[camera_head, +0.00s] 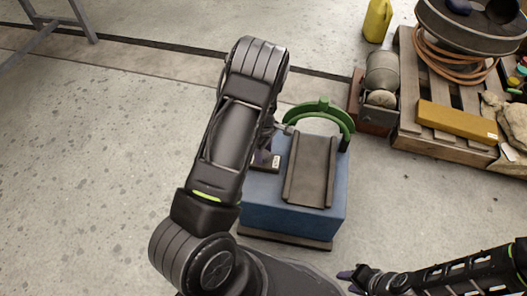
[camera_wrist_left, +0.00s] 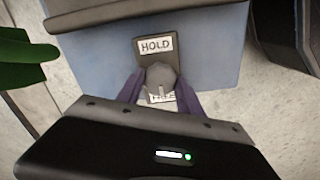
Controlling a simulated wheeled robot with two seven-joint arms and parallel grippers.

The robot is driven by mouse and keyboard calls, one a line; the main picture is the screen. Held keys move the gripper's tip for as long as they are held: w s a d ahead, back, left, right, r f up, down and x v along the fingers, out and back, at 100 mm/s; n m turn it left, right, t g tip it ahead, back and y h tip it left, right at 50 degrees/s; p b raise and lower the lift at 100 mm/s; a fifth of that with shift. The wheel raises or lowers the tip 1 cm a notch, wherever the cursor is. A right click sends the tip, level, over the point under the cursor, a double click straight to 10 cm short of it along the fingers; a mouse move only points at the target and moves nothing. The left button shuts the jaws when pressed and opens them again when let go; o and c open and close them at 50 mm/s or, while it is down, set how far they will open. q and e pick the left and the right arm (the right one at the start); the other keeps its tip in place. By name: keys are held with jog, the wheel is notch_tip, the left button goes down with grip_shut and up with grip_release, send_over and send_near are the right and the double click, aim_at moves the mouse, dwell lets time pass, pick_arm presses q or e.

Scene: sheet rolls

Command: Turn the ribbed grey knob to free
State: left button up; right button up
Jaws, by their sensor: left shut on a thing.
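The ribbed grey knob (camera_wrist_left: 161,75) sits on a dark plate on the side of the blue block (camera_head: 255,215). A HOLD label (camera_wrist_left: 155,45) is above it in the left wrist view. A second label (camera_wrist_left: 163,97), partly hidden and seeming to read FREE, is below it. A pale mark on the knob appears to point down toward that lower label. My left gripper (camera_wrist_left: 160,92) has its purple fingers on both sides of the knob and is shut on it. My right gripper (camera_head: 352,281) is at the bottom of the head view, away from the block; its opening is unclear.
A dark tray (camera_head: 311,170) and a green arched piece (camera_head: 322,106) are on top of the block. A loaded wooden pallet (camera_head: 436,145) with a yellow box (camera_head: 456,122) stands at the right. A yellow canister (camera_head: 377,20) stands behind.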

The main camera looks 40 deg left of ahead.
aim_at(264, 154)
pick_arm(q)
jog(key=o, duration=1.4)
notch_tip(264, 154, up, 8)
jog(key=shift+f+p, duration=0.1)
jog(key=shift+p, duration=1)
